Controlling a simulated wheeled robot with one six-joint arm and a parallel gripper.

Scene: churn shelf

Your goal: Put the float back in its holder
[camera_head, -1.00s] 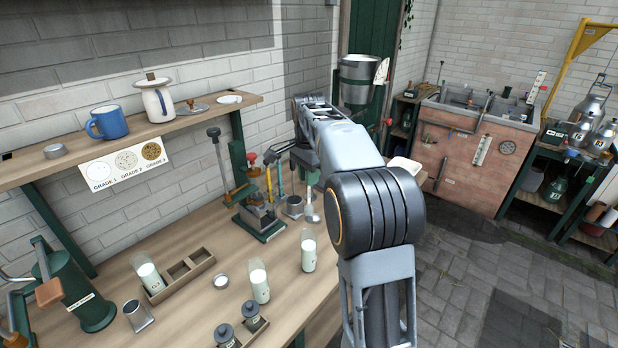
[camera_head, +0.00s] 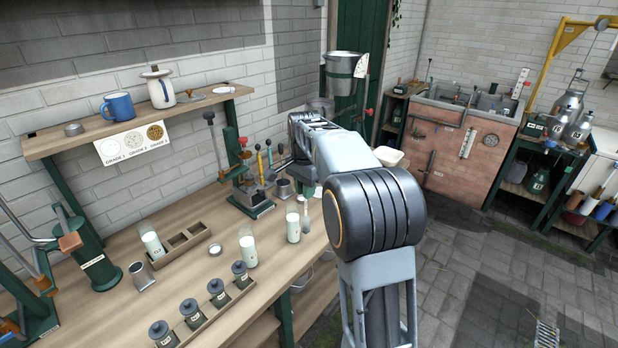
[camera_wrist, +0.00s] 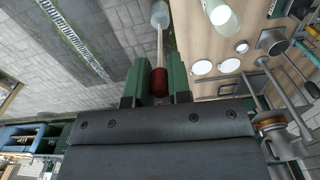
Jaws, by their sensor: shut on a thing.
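My gripper (camera_wrist: 159,70) is shut on the red end of the float (camera_wrist: 160,45) in the wrist view. The float has a thin pale stem that ends in a whitish, glassy bulb. In the head view the float's bulb end (camera_head: 305,215) shows below my arm, beside a milk glass (camera_head: 293,224); my arm hides the gripper there. I cannot tell for certain which thing is the float's holder. A wooden rack (camera_head: 197,246) with several square slots stands on the bench, with a milk glass (camera_head: 151,243) in its left slot.
Another milk glass (camera_head: 247,249) and a row of dark-lidded jars (camera_head: 219,290) stand near the bench's front edge. A green-based stand (camera_head: 250,202) and a metal cup (camera_head: 284,187) are behind. A shelf (camera_head: 70,138) overhangs the bench's back left.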

